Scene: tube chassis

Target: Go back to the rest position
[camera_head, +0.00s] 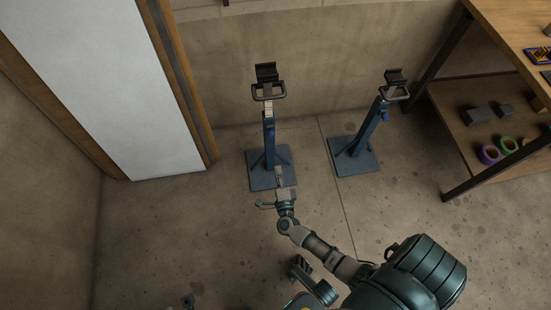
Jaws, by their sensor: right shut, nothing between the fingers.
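My right arm reaches in from the lower right. Its gripper (279,176) is shut and empty, in front of the left blue stand (269,140) and overlapping its base plate in the picture. I cannot tell whether it touches the stand. My left gripper does not show clearly; only a small dark part is seen at the bottom edge, left of the middle.
A second blue stand (368,135) is to the right; both have black holders on top. A wooden shelf unit (508,30) on the right holds dark blocks and tape rolls. A white panel (110,85) is at the left. Concrete floor (170,235) is clear at lower left.

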